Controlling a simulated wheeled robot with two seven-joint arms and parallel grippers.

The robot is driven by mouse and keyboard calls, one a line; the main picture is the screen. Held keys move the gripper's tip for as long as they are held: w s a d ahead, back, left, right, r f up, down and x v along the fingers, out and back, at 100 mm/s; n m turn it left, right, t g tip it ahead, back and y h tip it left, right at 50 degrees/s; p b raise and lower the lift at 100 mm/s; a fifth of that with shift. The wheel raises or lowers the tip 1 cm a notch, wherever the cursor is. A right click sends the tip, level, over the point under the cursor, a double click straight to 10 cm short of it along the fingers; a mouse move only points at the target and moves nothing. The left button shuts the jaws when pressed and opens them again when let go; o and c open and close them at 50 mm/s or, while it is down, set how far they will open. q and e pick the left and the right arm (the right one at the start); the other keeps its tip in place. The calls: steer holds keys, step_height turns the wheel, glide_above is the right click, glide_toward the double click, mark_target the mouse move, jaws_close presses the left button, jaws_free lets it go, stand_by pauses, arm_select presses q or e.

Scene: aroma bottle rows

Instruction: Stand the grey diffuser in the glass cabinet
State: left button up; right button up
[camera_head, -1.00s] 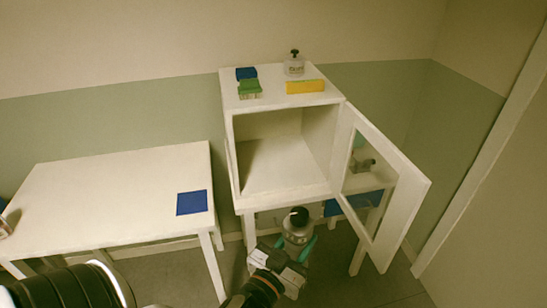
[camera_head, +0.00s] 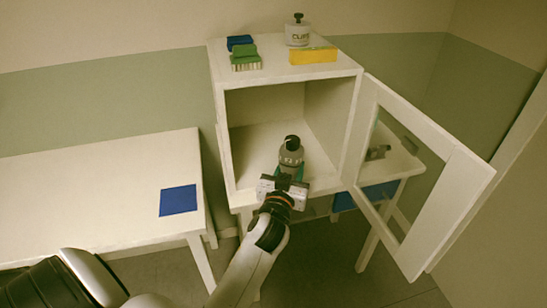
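The grey diffuser (camera_head: 291,157), with a round black top, is upright in my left gripper (camera_head: 288,172). The teal fingers are shut around its lower body, which they partly hide. It appears in front of the open mouth of the white cabinet (camera_head: 217,125), above the front edge of its floor. I cannot tell how far inside it is. The cabinet's inside looks otherwise empty. Its glass door (camera_head: 452,190) stands wide open to the right. My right gripper is not in view.
On the cabinet top are a jar with a black knob (camera_head: 298,36), a yellow block (camera_head: 313,55), a green brush (camera_head: 245,58) and a blue item (camera_head: 240,43). A white table (camera_head: 90,190) with a blue square (camera_head: 178,200) stands left.

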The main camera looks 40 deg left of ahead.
arm_select(q)
steer(key=w+a+r+n+g+y+b, duration=0.2)
steer(key=w+a+n+g+y+b, duration=0.15)
steer(key=w+a+b, duration=0.4)
steer(key=w+a+r+n+g+y+b, duration=0.25)
steer(key=w+a+y+b, duration=0.3)
steer(key=a, duration=0.35)
steer(key=shift+n+h, duration=0.3)
steer(key=shift+h, duration=0.1)
steer(key=f, duration=0.6)
steer(key=f+b, duration=0.1)
steer(key=f, duration=0.2)
steer(key=shift+w+d+f, duration=0.15)
steer(key=shift+w+d, duration=0.05)
steer(key=shift+w, duration=0.1)
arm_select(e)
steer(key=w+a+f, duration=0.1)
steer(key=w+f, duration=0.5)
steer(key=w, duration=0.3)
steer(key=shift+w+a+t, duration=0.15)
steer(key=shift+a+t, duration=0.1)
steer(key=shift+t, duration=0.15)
arm_select(q)
steer(key=o, duration=1.1)
steer(key=shift+o, duration=0.2)
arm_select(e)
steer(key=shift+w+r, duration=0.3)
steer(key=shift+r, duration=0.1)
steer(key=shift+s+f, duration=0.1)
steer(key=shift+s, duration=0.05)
